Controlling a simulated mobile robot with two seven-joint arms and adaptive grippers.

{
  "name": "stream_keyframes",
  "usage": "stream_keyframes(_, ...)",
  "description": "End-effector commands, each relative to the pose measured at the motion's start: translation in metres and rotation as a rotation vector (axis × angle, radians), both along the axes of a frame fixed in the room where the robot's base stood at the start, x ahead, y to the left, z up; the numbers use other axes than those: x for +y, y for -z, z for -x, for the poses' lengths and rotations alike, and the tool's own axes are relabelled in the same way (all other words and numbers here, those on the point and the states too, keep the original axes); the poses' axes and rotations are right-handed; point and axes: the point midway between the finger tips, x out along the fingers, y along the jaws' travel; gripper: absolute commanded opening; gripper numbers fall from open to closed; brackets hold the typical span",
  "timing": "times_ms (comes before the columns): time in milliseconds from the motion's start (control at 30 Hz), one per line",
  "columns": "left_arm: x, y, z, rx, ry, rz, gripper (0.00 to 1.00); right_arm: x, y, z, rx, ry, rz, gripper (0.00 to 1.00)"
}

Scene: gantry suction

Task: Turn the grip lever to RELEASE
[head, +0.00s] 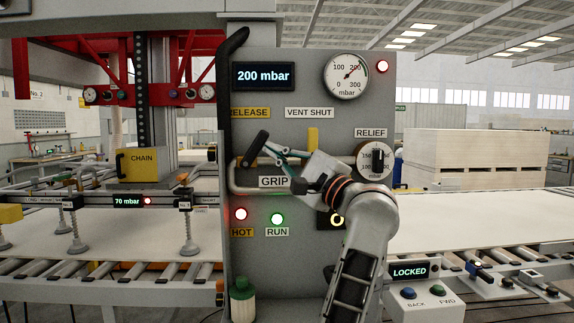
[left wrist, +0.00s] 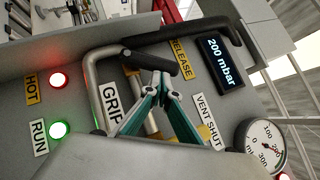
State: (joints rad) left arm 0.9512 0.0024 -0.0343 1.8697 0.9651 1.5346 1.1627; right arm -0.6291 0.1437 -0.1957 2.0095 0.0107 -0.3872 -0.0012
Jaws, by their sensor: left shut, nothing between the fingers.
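The grip lever (head: 256,148) is a black bar on the grey control panel, tilted with its upper end to the right. It lies between the yellow RELEASE label (head: 250,113) above and the white GRIP label (head: 273,182) below. In the left wrist view the lever (left wrist: 148,61) crosses just past the fingertips. My left gripper (head: 268,152) has its teal fingers closed together and empty, with the tips at or very near the lever. I cannot tell if they touch. It also shows in the left wrist view (left wrist: 162,78). My right gripper is not in view.
A bent grey rail (head: 231,172) runs around the lever's left side. A yellow handle (head: 313,138) stands near the VENT SHUT label (head: 309,113). The RELIEF knob (head: 378,159) is to the right. The display (head: 263,76) reads 200 mbar. HOT (head: 241,214) and RUN (head: 277,219) lamps glow below.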

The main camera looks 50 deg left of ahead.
Motion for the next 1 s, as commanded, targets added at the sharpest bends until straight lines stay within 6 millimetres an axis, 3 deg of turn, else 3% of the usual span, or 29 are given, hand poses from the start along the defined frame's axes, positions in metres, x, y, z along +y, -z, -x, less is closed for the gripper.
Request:
stream_keyframes(500,0.017,-0.025,0.013,-0.313,0.001,0.265,0.00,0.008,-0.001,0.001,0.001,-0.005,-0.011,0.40)
stream_keyframes(1000,0.021,-0.029,0.017,-0.304,-0.001,0.259,0.00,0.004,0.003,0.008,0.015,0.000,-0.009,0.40)
